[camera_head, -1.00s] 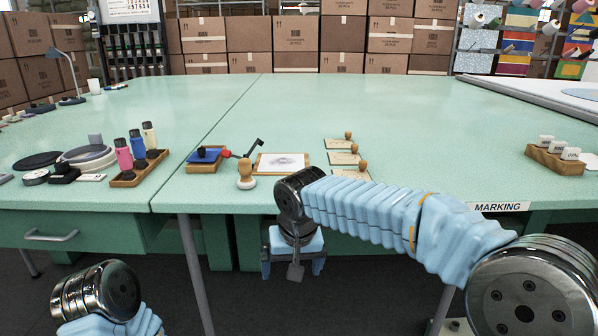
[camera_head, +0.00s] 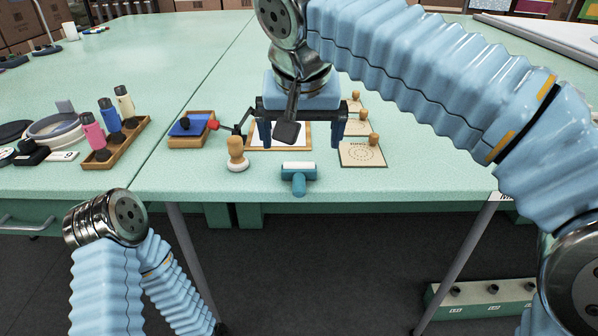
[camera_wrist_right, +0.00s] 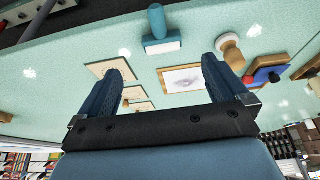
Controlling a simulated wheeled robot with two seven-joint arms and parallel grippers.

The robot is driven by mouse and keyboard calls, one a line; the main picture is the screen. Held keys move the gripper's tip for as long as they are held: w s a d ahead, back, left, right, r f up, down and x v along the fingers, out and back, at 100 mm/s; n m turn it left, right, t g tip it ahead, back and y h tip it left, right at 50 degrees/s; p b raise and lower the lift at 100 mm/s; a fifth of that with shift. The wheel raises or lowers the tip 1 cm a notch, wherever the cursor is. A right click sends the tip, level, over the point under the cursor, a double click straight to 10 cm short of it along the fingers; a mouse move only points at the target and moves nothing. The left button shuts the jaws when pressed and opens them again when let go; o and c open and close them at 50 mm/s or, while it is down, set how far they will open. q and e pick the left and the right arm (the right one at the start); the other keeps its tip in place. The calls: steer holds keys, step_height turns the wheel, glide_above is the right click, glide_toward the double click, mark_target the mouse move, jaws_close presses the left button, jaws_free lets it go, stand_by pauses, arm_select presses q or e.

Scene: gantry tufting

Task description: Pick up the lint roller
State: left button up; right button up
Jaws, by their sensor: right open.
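The lint roller (camera_head: 299,174) lies near the front edge of the green table. It has a teal handle (camera_head: 299,185) pointing toward the front edge and a white roll. In the right wrist view the lint roller (camera_wrist_right: 160,30) is at the top middle, beyond the fingertips. My right gripper (camera_head: 301,140) is open and empty above the table, with its fingers apart and pointing down. In the head view it appears just behind the roller, not touching it. The right wrist view also shows the open fingers (camera_wrist_right: 164,70). My left arm shows at lower left, but its gripper is not visible.
A wooden-handled stamp (camera_head: 236,154) stands left of the roller. Behind are a framed pad (camera_head: 292,137) and stamped cards (camera_head: 362,154). A blue ink pad in a wooden tray (camera_head: 190,141) and a bottle tray (camera_head: 118,150) are further left. The table right of the cards is clear.

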mark_target(299, 170)
steer(key=b+x, duration=0.1)
steer(key=x, duration=0.8)
steer(key=shift+a+f, duration=0.15)
steer(key=shift+f, duration=0.1)
steer(key=c, duration=1.1)
steer(key=shift+c, duration=0.2)
steer(key=shift+r, duration=0.15)
step_height(299, 170, up, 3)
steer(key=shift+r+p, duration=0.15)
steer(key=shift+p, duration=0.25)
steer(key=s+d+r, duration=0.9)
steer(key=s+d, duration=0.1)
steer(key=shift+r, duration=0.25)
